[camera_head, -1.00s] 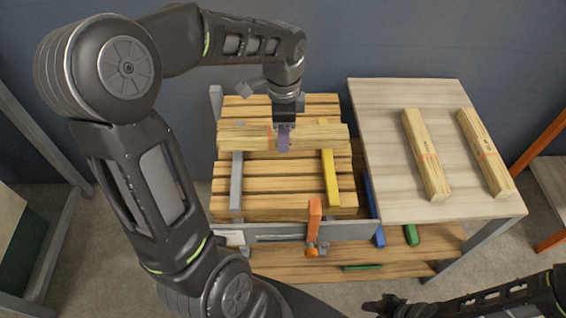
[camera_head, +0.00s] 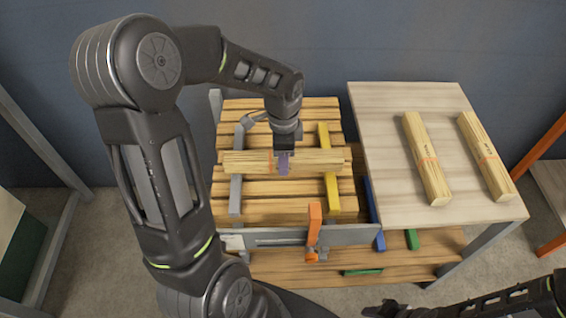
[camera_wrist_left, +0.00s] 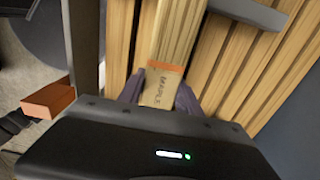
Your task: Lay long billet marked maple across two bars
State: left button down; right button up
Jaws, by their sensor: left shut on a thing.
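The long pale billet (camera_head: 240,162) is in the jaws of my left gripper (camera_head: 283,163), which is shut around its middle near an orange band. In the left wrist view the billet (camera_wrist_left: 180,35) shows the word MAPLE between the fingers (camera_wrist_left: 168,92). It lies crosswise above the grey bar (camera_head: 236,195) at left and the yellow bar (camera_head: 332,190) at right, spanning both in the head view. I cannot tell whether it touches them. My right gripper (camera_head: 385,308) is at the bottom edge, dark and partly cut off; its jaws are unclear.
The bars stand on a slatted wooden deck (camera_head: 285,207) with a grey front rail (camera_head: 350,235) and an orange upright (camera_head: 314,225). Blue and green pieces are below.

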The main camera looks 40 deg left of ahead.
pick_arm(q)
jog(key=shift+f, duration=1.05)
jog(key=shift+f, duration=0.15)
jog(key=c, duration=0.8)
grip_release()
jog(key=shift+r, duration=0.2)
notch_tip(320, 180, up, 12)
jog(key=shift+f+p, duration=0.1)
jog(key=shift+p, duration=0.35)
